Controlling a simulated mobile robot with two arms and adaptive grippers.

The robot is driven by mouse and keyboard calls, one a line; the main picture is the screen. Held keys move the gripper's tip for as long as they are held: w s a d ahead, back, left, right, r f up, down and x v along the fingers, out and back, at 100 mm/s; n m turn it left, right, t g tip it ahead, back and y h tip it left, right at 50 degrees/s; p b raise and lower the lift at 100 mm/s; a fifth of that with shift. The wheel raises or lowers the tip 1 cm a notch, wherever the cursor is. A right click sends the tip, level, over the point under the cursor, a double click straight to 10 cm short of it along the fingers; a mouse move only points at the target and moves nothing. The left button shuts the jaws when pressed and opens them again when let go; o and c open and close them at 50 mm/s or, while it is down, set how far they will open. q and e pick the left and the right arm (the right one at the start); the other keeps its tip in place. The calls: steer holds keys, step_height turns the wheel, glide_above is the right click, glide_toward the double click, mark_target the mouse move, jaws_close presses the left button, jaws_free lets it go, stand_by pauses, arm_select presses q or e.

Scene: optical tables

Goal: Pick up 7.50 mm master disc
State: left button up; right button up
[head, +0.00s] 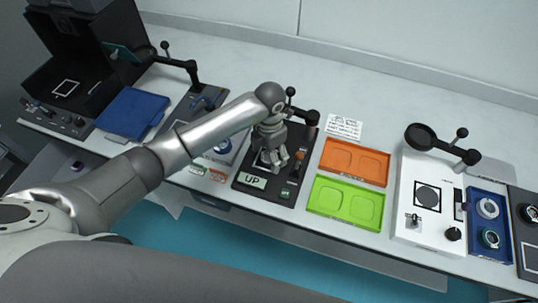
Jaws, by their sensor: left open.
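My left gripper (277,164) is open and points down over the black device (243,186) with the "UP" label, near the middle of the table. Its fingers cover part of that device, and I cannot see anything between them. I cannot make out a disc marked 7.50 mm. In the blue tray (476,226) at the right lie two round ring-like pieces, an upper pale one (488,208) and a lower dark-centred one (490,238); their sizes cannot be read. My right gripper is not in view.
An orange tray (354,144) and a green tray (318,206) look empty right of the black device. A white instrument (404,226) with a round black head on an arm stands further right. A blue case (131,111) lies left. The table's back strip is mostly clear.

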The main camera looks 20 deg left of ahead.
arm_select(q)
steer(key=shift+c, duration=0.3)
steer(key=c, duration=1.2)
steer(key=shift+c, duration=0.5)
steer(key=shift+r, duration=0.15)
